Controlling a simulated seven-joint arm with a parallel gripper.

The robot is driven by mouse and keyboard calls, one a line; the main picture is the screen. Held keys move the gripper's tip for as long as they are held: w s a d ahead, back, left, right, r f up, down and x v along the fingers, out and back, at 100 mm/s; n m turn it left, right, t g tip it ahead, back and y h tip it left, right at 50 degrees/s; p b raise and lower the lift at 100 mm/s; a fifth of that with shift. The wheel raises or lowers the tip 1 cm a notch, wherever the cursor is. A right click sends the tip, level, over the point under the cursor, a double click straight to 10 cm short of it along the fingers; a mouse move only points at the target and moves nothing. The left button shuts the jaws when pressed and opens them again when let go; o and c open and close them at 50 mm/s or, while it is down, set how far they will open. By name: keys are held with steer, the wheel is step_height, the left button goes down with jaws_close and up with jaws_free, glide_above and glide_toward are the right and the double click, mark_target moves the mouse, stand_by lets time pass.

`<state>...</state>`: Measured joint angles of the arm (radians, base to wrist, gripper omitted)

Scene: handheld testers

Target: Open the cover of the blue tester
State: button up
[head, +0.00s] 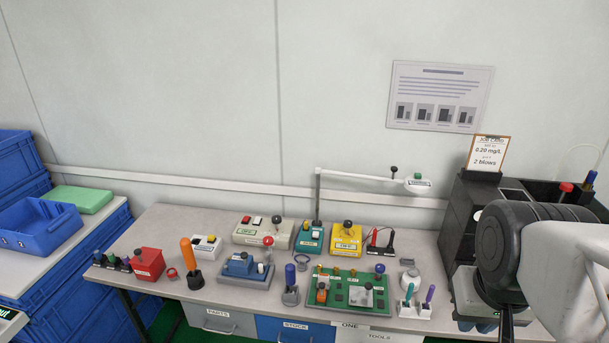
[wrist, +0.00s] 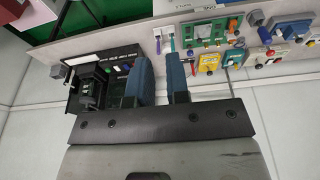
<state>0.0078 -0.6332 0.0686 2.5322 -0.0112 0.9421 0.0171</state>
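The blue unit (head: 240,266) sits on a grey base on the bench, left of centre in the head view. It has a dark knob on top. In the wrist view a blue unit (wrist: 293,28) shows near the top right. I cannot read its label or tell how its cover stands. My gripper (wrist: 159,68) shows two blue fingers with a gap between them and nothing held. It is well away from the blue unit, at the right end of the bench, near the black stand (head: 453,222).
The bench (head: 150,225) holds several other units, including a red box (head: 149,263), a yellow unit (head: 346,238), a teal unit (head: 309,238) and a green board (head: 340,290). A lamp-like white arm (head: 365,178) spans above them. Blue crates (head: 40,225) stand at left.

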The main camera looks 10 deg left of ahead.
jaws_close()
steer(key=w+a+f+n+t+h, duration=0.1)
steer(key=w+a+f+n+h, duration=0.45)
steer(key=w+a+n, duration=0.4)
steer(key=w+a+f+n+t+h, duration=0.1)
steer(key=w+a+f+n+h, duration=0.3)
steer(key=w+a+f+n, duration=0.55)
steer(key=s+a+f+n+t+y, duration=0.1)
steer(key=a+f+n+t, duration=0.4)
steer(key=a, duration=1.2)
steer(key=s+a+f+n+t+y, duration=0.1)
steer(key=a+f+n+t+y, duration=0.3)
steer(key=a, duration=1.4)
step_height(320, 180, down, 4)
steer(key=shift+a+f+n+t, duration=0.2)
steer(key=shift+n+t, duration=0.6)
steer(key=shift+n, duration=0.3)
steer(key=shift+w+d, duration=0.1)
steer(key=shift+w, duration=0.1)
